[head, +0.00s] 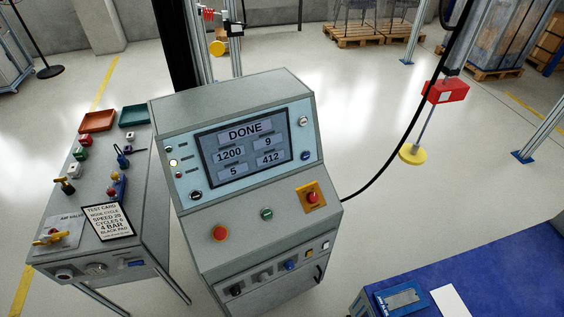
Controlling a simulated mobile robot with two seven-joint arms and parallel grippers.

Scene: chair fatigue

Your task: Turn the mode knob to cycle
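The grey control console (228,225) stands in the middle of the head view. Its screen (243,148) reads DONE, with 1200, 9, 5 and 412 below. A dark knob (196,195) sits at the lower left of the screen panel. A light knob (303,121) and a blue one (306,155) are right of the screen. A black knob (236,291), a grey knob (264,277) and a blue knob (290,265) line the lower front. The labels are too small to tell which is the mode knob. Neither gripper is in view.
A test card (108,221) reading MODE CYCLE lies on the grey side table (80,200), near a yellow-handled air valve (53,237). The console also carries a red button (219,233), a green button (267,214) and a red-on-yellow switch (311,197). A blue bench (500,270) is at lower right.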

